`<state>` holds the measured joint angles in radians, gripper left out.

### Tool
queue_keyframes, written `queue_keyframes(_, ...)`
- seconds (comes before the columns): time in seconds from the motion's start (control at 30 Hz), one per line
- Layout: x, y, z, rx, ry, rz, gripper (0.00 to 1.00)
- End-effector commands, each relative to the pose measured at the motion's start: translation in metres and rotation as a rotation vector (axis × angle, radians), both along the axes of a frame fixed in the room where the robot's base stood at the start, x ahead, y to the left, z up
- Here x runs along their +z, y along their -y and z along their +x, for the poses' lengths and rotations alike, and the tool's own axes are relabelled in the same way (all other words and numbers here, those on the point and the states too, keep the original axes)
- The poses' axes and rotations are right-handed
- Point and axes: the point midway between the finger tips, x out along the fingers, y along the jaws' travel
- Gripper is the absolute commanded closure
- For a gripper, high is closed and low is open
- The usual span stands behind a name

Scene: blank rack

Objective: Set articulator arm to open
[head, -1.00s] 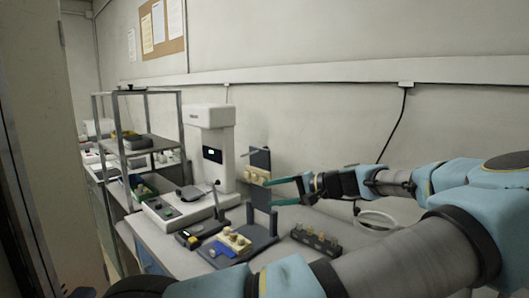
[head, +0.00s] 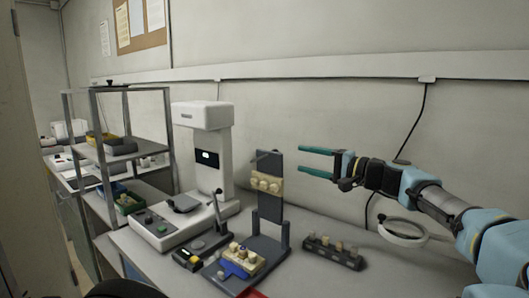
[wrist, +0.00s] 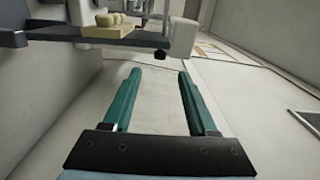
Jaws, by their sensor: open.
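The articulator stands on the bench in the head view. Its dark upper arm (head: 270,165) is raised upright and carries a cream tooth cast (head: 267,183). Its lower part (head: 237,284) lies flat on the bench with another cream cast (head: 243,258) and a blue piece (head: 233,270). My gripper (head: 317,162) has teal fingers, open and empty, pointing left. It is to the right of the raised arm, apart from it. In the wrist view, my open fingers (wrist: 157,95) show below a dark plate (wrist: 90,38) with a cream cast (wrist: 110,26).
A white machine (head: 204,150) stands behind to the left. A metal shelf rack (head: 120,157) is further left. A dark block with several small pieces (head: 333,251) stands right of the articulator. A white ring (head: 402,233) is near the wall.

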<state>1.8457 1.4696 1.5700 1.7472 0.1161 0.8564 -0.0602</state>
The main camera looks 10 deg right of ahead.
Motion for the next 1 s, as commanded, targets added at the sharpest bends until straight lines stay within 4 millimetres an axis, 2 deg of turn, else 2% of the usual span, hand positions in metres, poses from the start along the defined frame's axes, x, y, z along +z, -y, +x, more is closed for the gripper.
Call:
queue_keyframes(0.17, 0.002, -0.012, 0.012, 0.003, 0.0, 0.001, 0.42)
queue_keyframes(0.6, 0.003, -0.064, 0.067, 0.002, -0.001, 0.002, 0.42)
queue_keyframes(0.8, 0.001, -0.073, 0.077, 0.0, -0.001, -0.001, 0.42)
queue_keyframes(1.0, 0.0, -0.074, 0.078, -0.001, -0.001, -0.001, 0.42)
